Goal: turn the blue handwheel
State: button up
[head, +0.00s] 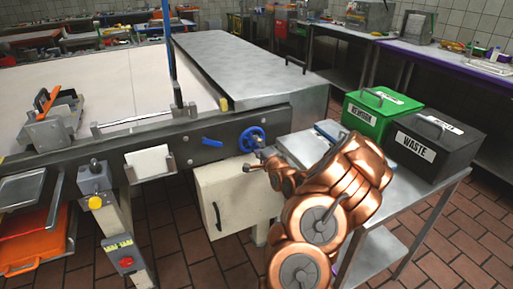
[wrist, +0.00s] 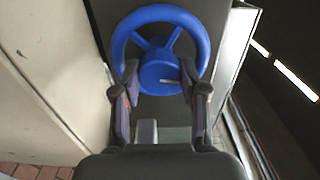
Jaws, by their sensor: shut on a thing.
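The blue handwheel (head: 251,139) is on the dark front rail of the machine. In the wrist view the handwheel (wrist: 159,68) fills the upper middle, with its rim, spokes and round hub showing. My gripper (wrist: 160,80) has one finger on each side of the hub, reaching inside the lower part of the rim, and is shut on the handwheel. In the head view my copper arm comes in from the lower right, and its end is just below the wheel; the fingers are hard to make out there.
A cream cabinet box (head: 225,198) hangs below the wheel. A steel table (head: 298,150) at the right holds a green bin (head: 380,114) and a black waste bin (head: 436,147).

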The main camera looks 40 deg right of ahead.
jog(key=shift+f+m+b, duration=0.1)
jog(key=shift+m+b, duration=0.4)
jog(key=shift+m, duration=1.2)
jog(key=o, duration=1.1)
jog(key=shift+o, duration=0.2)
jog(key=shift+s, duration=0.15)
jog(key=shift+s+a, duration=0.1)
jog(key=shift+s, duration=0.5)
jog(key=v, duration=1)
jog(key=shift+s+a, duration=0.15)
jog(key=shift+a, duration=0.1)
